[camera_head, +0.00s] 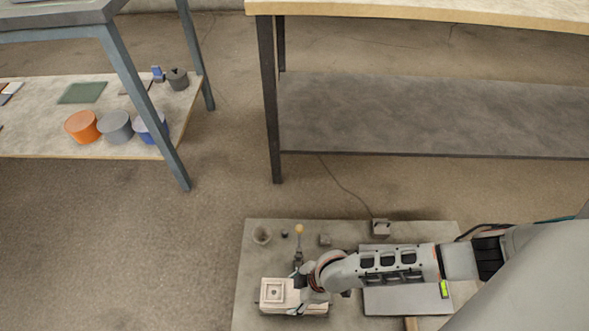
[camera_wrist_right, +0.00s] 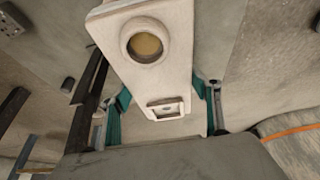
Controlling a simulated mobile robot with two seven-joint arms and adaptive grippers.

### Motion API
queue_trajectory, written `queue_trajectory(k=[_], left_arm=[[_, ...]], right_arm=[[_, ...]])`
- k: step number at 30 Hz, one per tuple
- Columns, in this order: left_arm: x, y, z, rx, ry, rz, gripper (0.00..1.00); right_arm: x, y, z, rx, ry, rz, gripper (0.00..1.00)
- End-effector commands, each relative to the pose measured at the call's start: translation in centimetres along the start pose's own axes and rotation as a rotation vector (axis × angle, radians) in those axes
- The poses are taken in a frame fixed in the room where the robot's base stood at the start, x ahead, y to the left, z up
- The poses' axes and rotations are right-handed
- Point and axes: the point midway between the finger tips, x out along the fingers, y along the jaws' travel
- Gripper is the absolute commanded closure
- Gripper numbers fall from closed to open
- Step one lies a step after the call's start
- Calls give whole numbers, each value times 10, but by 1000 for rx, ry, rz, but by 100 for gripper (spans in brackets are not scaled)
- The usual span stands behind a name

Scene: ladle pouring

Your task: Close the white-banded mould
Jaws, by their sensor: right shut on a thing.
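A pale, whitish mould block (camera_head: 274,306) lies at the front left of the low table in the head view, with a raised square frame on its top. My right gripper (camera_head: 308,283) is over its right part and hides some of it. In the right wrist view a white mould piece (camera_wrist_right: 170,75) with a round, yellowish-bottomed opening and a small square frame sits between the fingers of my right gripper (camera_wrist_right: 163,96), which is shut on it. I cannot tell whether this piece rests on another half, and I see no distinct band. My left gripper is not in view.
The low table (camera_head: 246,262) carries a small cup (camera_head: 262,236), a yellow-tipped upright tool (camera_head: 299,231), a small grey block (camera_head: 325,240) and a corded box (camera_head: 380,228). A grey plate (camera_head: 405,301) lies under my right arm. Shelves stand behind, across open floor.

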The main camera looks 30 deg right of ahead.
Motion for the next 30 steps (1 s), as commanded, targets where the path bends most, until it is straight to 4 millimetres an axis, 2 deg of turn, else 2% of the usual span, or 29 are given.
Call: queue_trajectory(k=[30], left_arm=[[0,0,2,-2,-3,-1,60]], right_arm=[[4,1,0,1,5,1,92]])
